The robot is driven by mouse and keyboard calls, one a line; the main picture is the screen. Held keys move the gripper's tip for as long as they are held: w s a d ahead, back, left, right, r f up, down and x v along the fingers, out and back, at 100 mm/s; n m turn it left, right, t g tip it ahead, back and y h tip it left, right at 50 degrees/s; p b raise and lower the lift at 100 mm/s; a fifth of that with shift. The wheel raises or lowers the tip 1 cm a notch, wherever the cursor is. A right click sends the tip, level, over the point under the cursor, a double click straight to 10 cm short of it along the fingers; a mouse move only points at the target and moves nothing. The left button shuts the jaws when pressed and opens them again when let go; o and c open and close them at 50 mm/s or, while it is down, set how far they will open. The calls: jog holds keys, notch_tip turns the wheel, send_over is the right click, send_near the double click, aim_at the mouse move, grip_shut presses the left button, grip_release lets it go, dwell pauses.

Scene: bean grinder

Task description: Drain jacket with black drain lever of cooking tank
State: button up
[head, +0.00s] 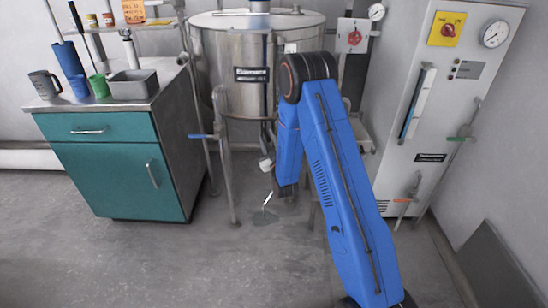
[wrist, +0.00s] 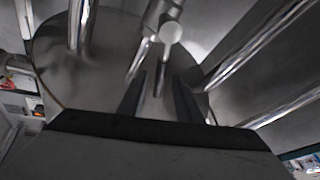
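The steel cooking tank (head: 222,62) stands on legs behind my blue arm in the head view. In the wrist view its round underside (wrist: 60,62) fills much of the upper picture. A metal outlet fitting with a round end (wrist: 171,32) hangs below the tank, beyond my fingers. My gripper (wrist: 160,92) points up at it with two dark fingers apart. Thin metal rods show between and beyond the fingertips; I cannot tell whether they touch. I cannot make out a black drain lever clearly in either view. In the head view my gripper is not clearly visible.
A blue lever (head: 202,136) sits on a pipe left of the tank. A teal cabinet (head: 105,150) with jugs stands further left. A grey machine cabinet (head: 440,110) with gauge and levers stands right. Tank legs and pipes crowd the space; the front floor is clear.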

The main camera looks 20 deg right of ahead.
jog(key=v, duration=1.1)
jog(key=shift+s, duration=0.25)
